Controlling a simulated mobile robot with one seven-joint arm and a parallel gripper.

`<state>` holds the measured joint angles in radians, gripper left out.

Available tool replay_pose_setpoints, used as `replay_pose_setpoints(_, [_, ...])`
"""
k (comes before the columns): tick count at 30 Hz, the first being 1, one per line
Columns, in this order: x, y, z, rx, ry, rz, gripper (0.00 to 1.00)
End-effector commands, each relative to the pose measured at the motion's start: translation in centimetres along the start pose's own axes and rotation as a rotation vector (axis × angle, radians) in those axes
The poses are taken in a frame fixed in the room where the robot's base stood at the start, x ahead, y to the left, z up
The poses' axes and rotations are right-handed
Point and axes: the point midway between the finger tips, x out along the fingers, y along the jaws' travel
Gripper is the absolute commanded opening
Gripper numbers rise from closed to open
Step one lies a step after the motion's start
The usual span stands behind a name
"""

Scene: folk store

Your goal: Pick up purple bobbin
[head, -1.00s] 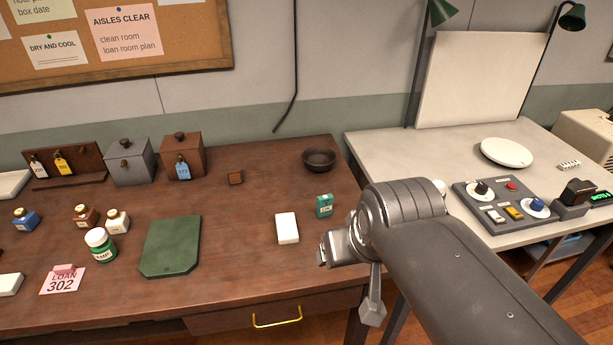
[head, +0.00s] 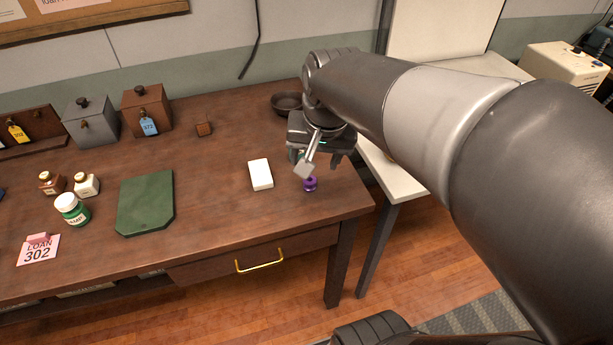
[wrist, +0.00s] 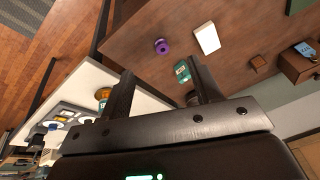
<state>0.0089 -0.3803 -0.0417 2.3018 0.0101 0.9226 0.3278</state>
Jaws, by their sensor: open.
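The purple bobbin (head: 310,184) stands on the brown wooden table near its right front corner, to the right of a white block (head: 261,174). It also shows in the wrist view (wrist: 162,46), beyond the fingertips and apart from them. My gripper (head: 322,163) is above the table's right end, close behind and above the bobbin in the head view. In the wrist view its two fingers (wrist: 158,88) are spread with nothing held between them.
A small teal box (wrist: 182,71) lies near the bobbin, mostly hidden behind my gripper in the head view. A dark bowl (head: 287,104) stands at the back. A green mat (head: 146,203) and jars lie left. The pale table (head: 405,182) adjoins on the right.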

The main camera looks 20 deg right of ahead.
Motion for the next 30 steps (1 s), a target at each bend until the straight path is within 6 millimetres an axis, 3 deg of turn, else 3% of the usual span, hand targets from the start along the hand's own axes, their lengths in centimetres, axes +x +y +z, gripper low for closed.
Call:
replay_pose_setpoints(6, [4.0,-0.4,-4.3,0.203,-0.095,0.050,0.58])
replay_pose_setpoints(15, [10.7,-0.2,-8.9,0.468,-0.196,0.145,0.58])
replay_pose_setpoints(22, [13.8,0.1,-10.4,0.577,-0.227,0.192,0.58])
replay_pose_setpoints(30, [17.1,0.5,-9.7,0.592,-0.233,0.201,0.58])
